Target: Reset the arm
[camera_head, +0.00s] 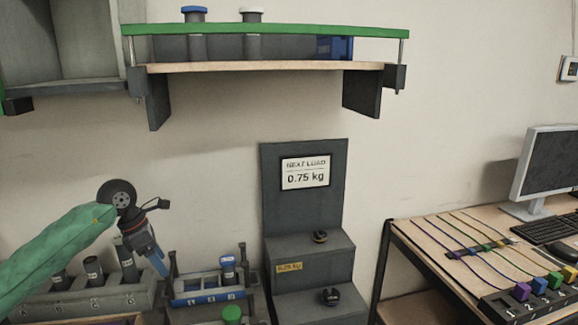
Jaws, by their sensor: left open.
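My left arm, in a green sleeve (55,250), reaches in from the lower left. Its wrist ends in a dark round disc (117,194). My left gripper (157,263) points down and slightly right, in front of the wall and above the lower-left trays. It is open, with nothing visible held in it. The gap between its fingers is hard to make out at this angle. My right gripper is not in view.
A grey tray (95,304) and a blue tray (207,297) hold canisters close below the gripper. A grey stepped stand (304,215) carries a 0.75 kg sign (305,173) and black weights. A green-edged shelf (265,30) hangs above; a desk (420,240) stands right.

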